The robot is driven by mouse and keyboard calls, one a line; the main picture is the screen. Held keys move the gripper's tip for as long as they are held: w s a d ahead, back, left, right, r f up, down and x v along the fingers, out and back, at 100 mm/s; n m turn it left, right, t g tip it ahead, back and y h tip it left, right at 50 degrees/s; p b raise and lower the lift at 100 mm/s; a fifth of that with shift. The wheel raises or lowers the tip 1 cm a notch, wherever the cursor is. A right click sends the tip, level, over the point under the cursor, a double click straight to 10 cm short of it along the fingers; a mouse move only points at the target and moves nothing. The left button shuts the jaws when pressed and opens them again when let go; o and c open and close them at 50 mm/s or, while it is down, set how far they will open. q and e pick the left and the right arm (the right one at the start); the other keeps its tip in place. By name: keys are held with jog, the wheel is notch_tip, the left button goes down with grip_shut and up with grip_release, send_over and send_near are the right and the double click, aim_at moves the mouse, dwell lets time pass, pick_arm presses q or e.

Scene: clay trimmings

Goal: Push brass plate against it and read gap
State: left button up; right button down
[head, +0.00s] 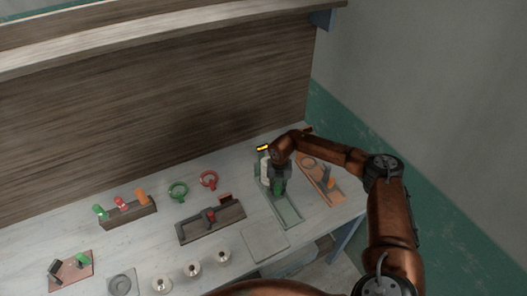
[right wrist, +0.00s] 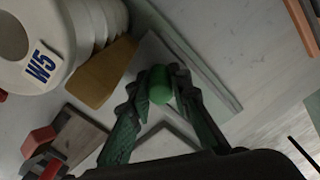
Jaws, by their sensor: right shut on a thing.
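My right gripper (head: 279,187) is at the far right part of the bench, over a long grey-green tray (head: 290,215). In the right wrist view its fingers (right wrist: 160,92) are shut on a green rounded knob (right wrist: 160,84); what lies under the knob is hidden. A flat tan-gold piece (right wrist: 98,75), perhaps the brass plate, lies left of the fingers. A white ridged insulator-like piece (right wrist: 85,20) labelled W5 is beside it; I cannot tell whether they touch. The white piece (head: 264,172) shows partly behind my gripper in the head view. My left gripper is out of view.
A dark block with a red knob (head: 211,216) lies left of the tray. An orange tray (head: 331,196) is at the right. Green (head: 178,198) and red (head: 209,186) rings, a handle rack (head: 128,217) and white spools (head: 222,256) lie leftward. A grey square (head: 265,246) in front is bare.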

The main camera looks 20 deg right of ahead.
aim_at(286, 210)
dwell(0.5)
jog(key=shift+s+d+r+p, duration=0.1)
jog(key=shift+s+p, duration=1)
jog(key=shift+s, duration=0.05)
jog(key=shift+s+d+p, duration=0.15)
jog(key=shift+s+p, duration=1.25)
jog(key=shift+s, duration=0.6)
jog(key=shift+s+p, duration=0.45)
jog(key=shift+s, duration=0.15)
jog(key=c, duration=0.8)
grip_release()
notch_tip(286, 210, up, 7)
jog(key=p, duration=0.4)
jog(key=shift+p, duration=0.35)
